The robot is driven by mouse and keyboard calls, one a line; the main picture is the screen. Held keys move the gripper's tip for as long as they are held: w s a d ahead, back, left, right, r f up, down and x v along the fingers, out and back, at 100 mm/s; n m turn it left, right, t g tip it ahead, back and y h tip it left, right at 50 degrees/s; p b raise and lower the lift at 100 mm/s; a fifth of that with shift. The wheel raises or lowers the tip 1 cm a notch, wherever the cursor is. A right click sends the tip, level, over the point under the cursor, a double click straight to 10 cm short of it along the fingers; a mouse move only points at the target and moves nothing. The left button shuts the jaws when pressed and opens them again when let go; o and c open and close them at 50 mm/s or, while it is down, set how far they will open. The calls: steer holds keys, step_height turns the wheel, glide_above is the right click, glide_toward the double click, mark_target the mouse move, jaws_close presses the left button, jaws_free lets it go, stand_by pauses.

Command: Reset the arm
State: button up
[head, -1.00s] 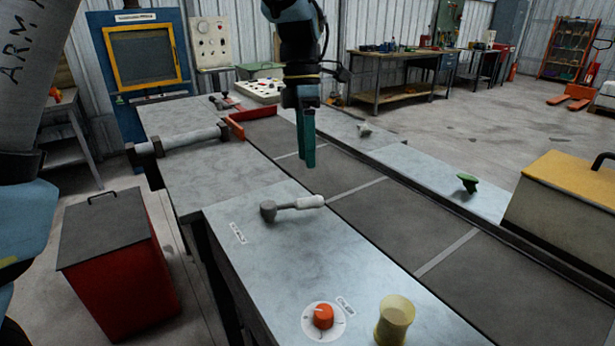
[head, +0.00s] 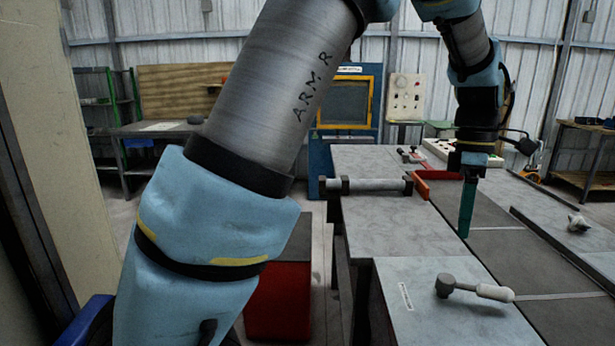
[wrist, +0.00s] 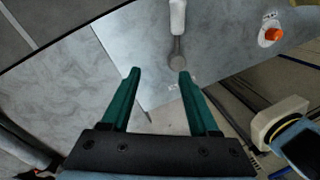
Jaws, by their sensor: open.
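My gripper (head: 467,207) hangs from my arm with its green fingers pointing down over the worktable's edge beside the dark belt in the head view. In the wrist view my gripper (wrist: 158,78) shows two green fingers spread wide apart with nothing between them. A tool with a grey round head and white handle (head: 474,289) lies on the near metal plate (head: 420,320). It also shows beyond the fingertips in the wrist view (wrist: 177,20), apart from them.
An orange knob (wrist: 273,34) sits on the plate in the wrist view. A grey roller (head: 375,184) and a red guide (head: 422,186) are farther back. A red bin (head: 280,300) stands on the floor left of the table.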

steer(key=w+a+f+m+t+h, duration=0.1)
steer(key=w+a+f+m, duration=0.2)
steer(key=a, duration=0.7)
steer(key=w+a+f+m+t, duration=0.1)
steer(key=w+a+m, duration=0.3)
steer(key=a, duration=0.7)
steer(key=s+a+f+m, duration=0.2)
steer(key=a+m, duration=0.1)
steer(key=a, duration=0.5)
steer(key=s+a+f+m+t, duration=0.1)
steer(key=s+a+f+m, duration=0.1)
steer(key=a, duration=0.6)
steer(key=shift+a+m, duration=0.4)
